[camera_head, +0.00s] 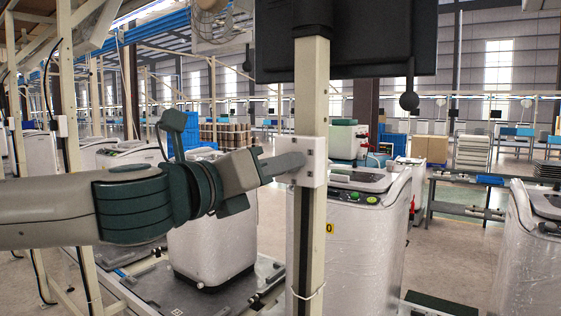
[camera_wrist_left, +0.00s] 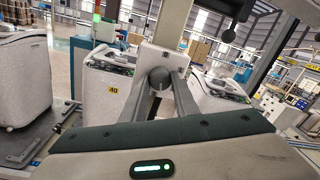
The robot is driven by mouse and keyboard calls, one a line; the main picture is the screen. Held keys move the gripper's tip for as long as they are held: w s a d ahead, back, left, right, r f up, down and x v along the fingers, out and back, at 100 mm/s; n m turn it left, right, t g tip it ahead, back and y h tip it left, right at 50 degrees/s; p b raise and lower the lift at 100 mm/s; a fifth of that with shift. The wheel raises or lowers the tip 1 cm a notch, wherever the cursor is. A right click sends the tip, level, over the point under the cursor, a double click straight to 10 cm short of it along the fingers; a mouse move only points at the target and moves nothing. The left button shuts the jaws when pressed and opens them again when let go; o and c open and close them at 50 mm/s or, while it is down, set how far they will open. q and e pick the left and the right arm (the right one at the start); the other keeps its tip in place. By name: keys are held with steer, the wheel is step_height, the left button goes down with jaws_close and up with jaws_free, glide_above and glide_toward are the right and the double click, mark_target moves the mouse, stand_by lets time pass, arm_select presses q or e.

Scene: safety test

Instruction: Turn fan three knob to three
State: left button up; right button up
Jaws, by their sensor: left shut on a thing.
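A white control box (camera_head: 314,151) is fixed to a cream upright post (camera_head: 311,90) in the middle of the head view. Its round grey knob (camera_wrist_left: 159,78) shows in the left wrist view, on the face of the same box (camera_wrist_left: 170,58). My left gripper (camera_head: 291,165) reaches in from the left at the height of the box. In the wrist view, its fingers (camera_wrist_left: 161,88) are on both sides of the knob, shut on it. The knob's number marks cannot be read. In the head view the fingers hide the knob. My right gripper is not in view.
A caged fan (camera_head: 209,22) hangs at the upper left. A dark panel (camera_head: 350,38) is at the top, by the post. White wrapped machines (camera_head: 352,240) stand behind the post and at the right (camera_head: 530,250). A dark bench (camera_head: 455,205) stands farther back.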

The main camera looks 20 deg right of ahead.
arm_select(q)
steer(key=shift+f+m+p, duration=0.15)
steer(key=shift+m+p, duration=0.15)
steer(key=shift+m, duration=1.3)
steer(key=o, duration=1.1)
steer(key=shift+c, duration=0.2)
steer(key=shift+a, duration=0.1)
steer(key=b+v, duration=0.5)
steer(key=v, duration=1.2)
steer(key=shift+b, duration=0.3)
